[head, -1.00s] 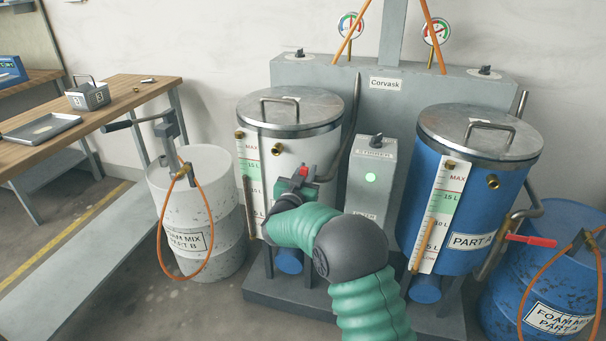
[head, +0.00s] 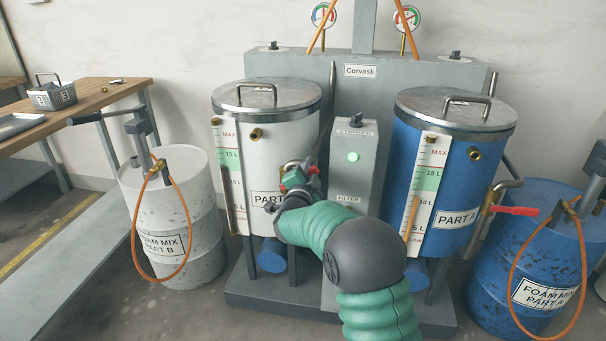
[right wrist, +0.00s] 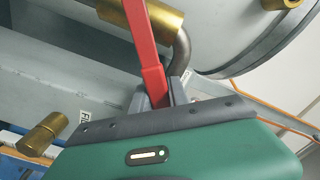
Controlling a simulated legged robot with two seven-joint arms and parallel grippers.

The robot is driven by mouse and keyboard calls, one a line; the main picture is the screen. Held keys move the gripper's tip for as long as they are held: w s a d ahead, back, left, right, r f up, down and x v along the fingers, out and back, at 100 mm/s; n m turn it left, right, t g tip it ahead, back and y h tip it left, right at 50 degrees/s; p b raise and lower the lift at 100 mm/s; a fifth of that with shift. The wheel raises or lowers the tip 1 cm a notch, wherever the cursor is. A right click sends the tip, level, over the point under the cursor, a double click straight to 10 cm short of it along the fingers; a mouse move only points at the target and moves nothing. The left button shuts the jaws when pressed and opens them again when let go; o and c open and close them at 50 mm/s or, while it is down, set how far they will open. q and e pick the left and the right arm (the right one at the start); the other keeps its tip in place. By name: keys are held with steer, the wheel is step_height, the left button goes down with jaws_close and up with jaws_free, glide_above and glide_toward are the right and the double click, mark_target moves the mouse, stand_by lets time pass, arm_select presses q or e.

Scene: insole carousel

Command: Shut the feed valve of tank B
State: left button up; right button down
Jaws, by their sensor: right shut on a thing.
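Tank B (head: 288,135) is the white tank with a metal lid at the left of the grey stand; its PART label (head: 265,200) is partly hidden by my arm. My right gripper (head: 301,180) is at the lower right side of this tank, shut on the red valve lever (right wrist: 147,55). In the right wrist view the lever stands between the two fingers of my right gripper (right wrist: 160,95). Its far end runs past a brass valve body (right wrist: 168,18) joined to a bent grey pipe (right wrist: 182,55). In the head view the arm and gripper hide most of the valve. My left gripper is out of view.
The grey filter box (head: 352,165) with a green light stands close right of my gripper. The blue tank (head: 465,185) with its own red lever (head: 515,210) is farther right. A white drum (head: 185,190) stands left, a blue drum (head: 490,275) right. A workbench (head: 110,100) is at far left.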

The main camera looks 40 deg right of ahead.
steer(key=shift+s+d+f+m+b, duration=0.2)
steer(key=shift+f+m+b, duration=0.7)
steer(key=shift+m+b, duration=0.4)
steer(key=shift+s+d+f+m+b, duration=0.15)
steer(key=shift+s+f+m+b, duration=0.1)
steer(key=shift+f+m+b, duration=1.05)
steer(key=shift+s+d+f+m+b, duration=0.2)
steer(key=shift+f+m+b, duration=0.35)
steer(key=shift+m+b, duration=0.75)
steer(key=shift+f+n+b, duration=0.1)
steer(key=shift+n+b, duration=0.2)
steer(key=c, duration=1.3)
jaws_free()
steer(key=shift+r, duration=0.2)
steer(key=p+v, duration=0.5)
steer(key=v, duration=1.1)
steer(key=shift+s+a+f, duration=0.1)
steer(key=shift+s+a, duration=0.15)
steer(key=shift+a, duration=0.05)
